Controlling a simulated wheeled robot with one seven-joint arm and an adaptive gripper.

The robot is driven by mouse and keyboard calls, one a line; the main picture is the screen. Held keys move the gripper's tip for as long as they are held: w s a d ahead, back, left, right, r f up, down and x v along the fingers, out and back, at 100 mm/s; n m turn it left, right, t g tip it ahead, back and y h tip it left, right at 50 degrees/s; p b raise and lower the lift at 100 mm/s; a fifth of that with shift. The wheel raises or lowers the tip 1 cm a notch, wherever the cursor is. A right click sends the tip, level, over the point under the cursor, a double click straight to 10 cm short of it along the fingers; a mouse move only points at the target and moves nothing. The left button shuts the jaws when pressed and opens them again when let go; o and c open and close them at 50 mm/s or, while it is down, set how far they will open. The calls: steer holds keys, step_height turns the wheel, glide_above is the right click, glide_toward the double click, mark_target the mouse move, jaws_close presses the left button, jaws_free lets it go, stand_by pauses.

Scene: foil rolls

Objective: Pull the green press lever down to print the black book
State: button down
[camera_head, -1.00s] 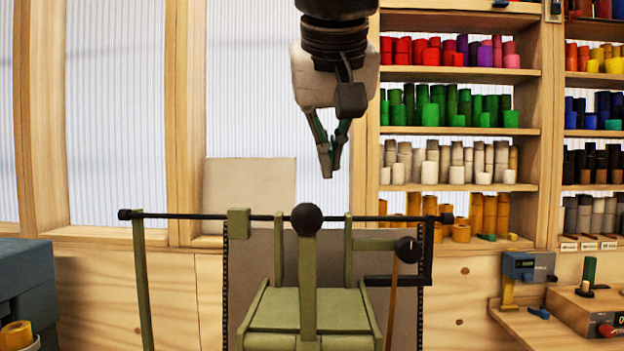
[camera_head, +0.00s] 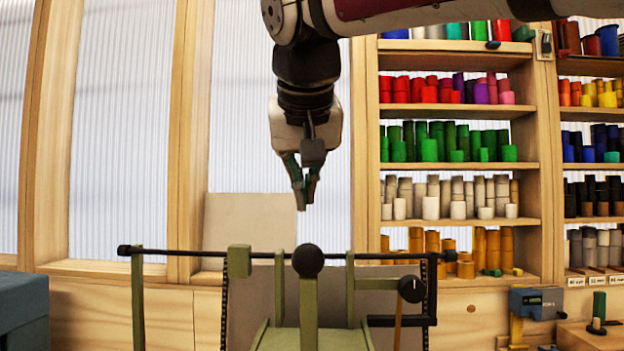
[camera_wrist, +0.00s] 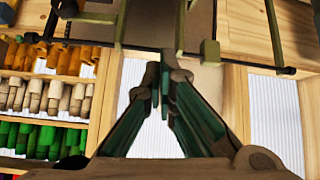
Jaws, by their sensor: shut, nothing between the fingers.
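The green press lever (camera_head: 308,300) stands upright at the front of the press, with a round black knob (camera_head: 308,261) on top. The green press frame (camera_head: 268,338) carries a black crossbar (camera_head: 190,252) behind the knob. My gripper (camera_head: 303,207) hangs pointing down above the knob, apart from it, with its fingers close together and empty. The wrist view also shows my gripper's fingers (camera_wrist: 163,75) meeting, with the green press parts (camera_wrist: 180,22) beyond them. I see no black book that I can make out.
A shelf of coloured rolls (camera_head: 455,140) fills the right back. A pale board (camera_head: 235,225) leans at the window behind the press. A blue-grey box (camera_head: 22,310) is at the left edge, and a small device (camera_head: 537,302) sits at the lower right.

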step_height(320, 180, down, 6)
steer(key=shift+d+r, duration=0.15)
steer(key=shift+r, duration=0.1)
stand_by(0.6)
